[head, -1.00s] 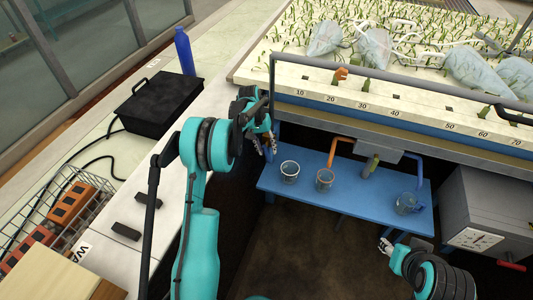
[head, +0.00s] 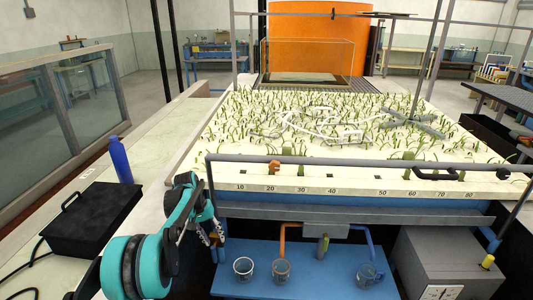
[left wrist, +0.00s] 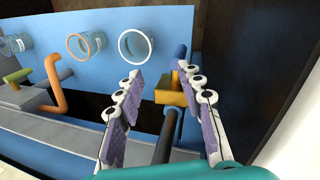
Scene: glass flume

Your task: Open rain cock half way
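A small yellow cock body with a blue handle (left wrist: 178,70) sits at the end of a dark pipe in the left wrist view. I take it to be the rain cock. My left gripper (left wrist: 160,76) is open, its two purple-padded fingers apart on either side of the cock and pipe, with nothing clearly gripped. In the head view my left gripper (head: 214,238) hangs at the left front corner of the planted bed, by the lower end of the grey rail, and hides the cock there. My right gripper is out of view.
A blue shelf (head: 325,285) below the bed holds several clear cups (head: 243,267). An orange pipe (head: 284,240) stands close behind them. A grey box (head: 445,262) is at right, near another yellow fitting (head: 487,262). A black case (head: 90,222) and blue bottle (head: 120,158) stand at left.

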